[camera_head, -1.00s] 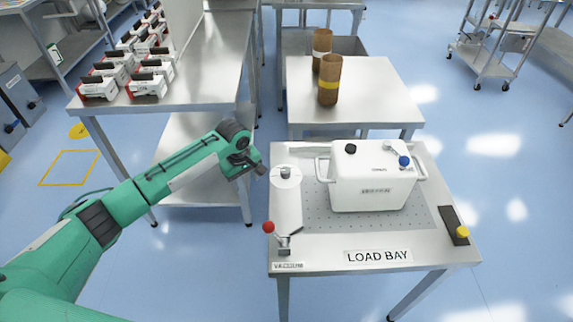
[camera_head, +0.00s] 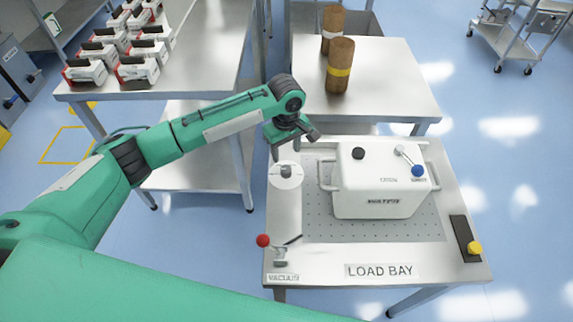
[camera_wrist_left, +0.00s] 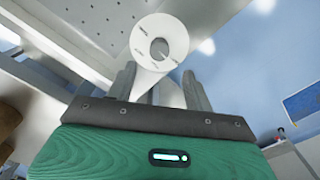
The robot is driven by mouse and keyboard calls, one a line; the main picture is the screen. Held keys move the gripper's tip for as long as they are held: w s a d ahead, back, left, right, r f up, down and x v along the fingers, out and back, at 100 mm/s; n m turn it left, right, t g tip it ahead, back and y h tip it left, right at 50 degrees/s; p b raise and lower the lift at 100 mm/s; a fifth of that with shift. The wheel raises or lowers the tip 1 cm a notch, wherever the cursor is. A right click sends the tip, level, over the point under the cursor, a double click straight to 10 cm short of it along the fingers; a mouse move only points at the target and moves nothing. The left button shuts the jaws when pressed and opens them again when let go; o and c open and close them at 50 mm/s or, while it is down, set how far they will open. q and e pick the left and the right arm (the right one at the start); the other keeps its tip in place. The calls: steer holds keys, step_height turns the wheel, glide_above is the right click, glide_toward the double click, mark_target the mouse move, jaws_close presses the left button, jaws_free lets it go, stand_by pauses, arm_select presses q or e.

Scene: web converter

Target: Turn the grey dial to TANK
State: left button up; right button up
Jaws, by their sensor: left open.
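The grey dial (camera_head: 286,171) sits on a round white plate at the back left of the load bay table (camera_head: 290,215). In the left wrist view the dial (camera_wrist_left: 159,48) shows end-on in the middle of its plate, with small marks around it too small to read. My left gripper (camera_head: 288,152) points down just above the dial in the head view. Its two fingers (camera_wrist_left: 160,78) are apart, with nothing between them, and the dial lies beyond their tips. I cannot tell that either finger touches it. My right gripper is not in view.
A white case (camera_head: 378,185) with black and blue knobs stands right of the dial. A red-balled lever (camera_head: 263,241) stands at the table's front left, and a yellow knob (camera_head: 475,248) at the right. Brown cylinders (camera_head: 340,68) stand on the table behind.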

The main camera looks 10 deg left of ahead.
mark_target(286, 169)
arm_select(q)
step_height(286, 169, down, 4)
steer(key=shift+w, duration=0.1)
step_height(286, 169, down, 4)
steer(key=shift+r, duration=0.2)
steer(key=shift+f, duration=0.55)
steer(key=c, duration=1)
steer(key=shift+o, duration=0.2)
steer(key=shift+p, duration=0.3)
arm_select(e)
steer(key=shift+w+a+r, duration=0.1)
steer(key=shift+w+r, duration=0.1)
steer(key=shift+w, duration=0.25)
